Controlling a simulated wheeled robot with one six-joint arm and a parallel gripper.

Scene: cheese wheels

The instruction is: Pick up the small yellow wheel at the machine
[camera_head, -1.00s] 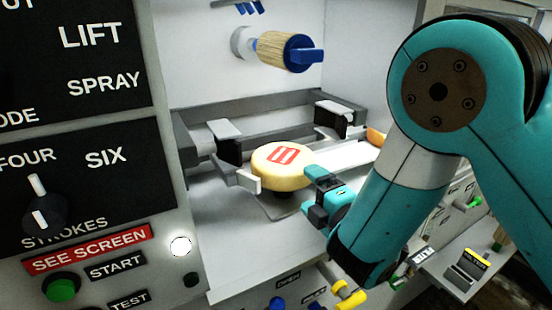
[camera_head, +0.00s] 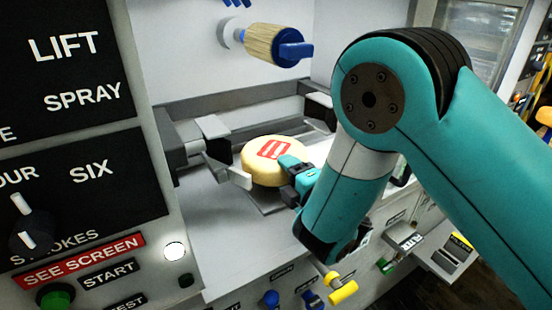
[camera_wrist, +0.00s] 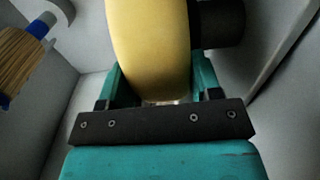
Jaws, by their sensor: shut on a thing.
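The small yellow wheel (camera_head: 262,174) has a red mark on its top and lies flat in the machine's recess. In the wrist view the yellow wheel (camera_wrist: 150,45) fills the space between the two teal fingers. My gripper (camera_head: 290,172) reaches it from the right and is shut on its near right side; in the wrist view my gripper (camera_wrist: 158,90) has a finger on each side of the rim. The wheel's underside is hidden, so I cannot tell whether it touches its support.
A control panel (camera_head: 75,110) with knobs and buttons stands at the left. A yellow-handled lever (camera_head: 342,291) is below my gripper.

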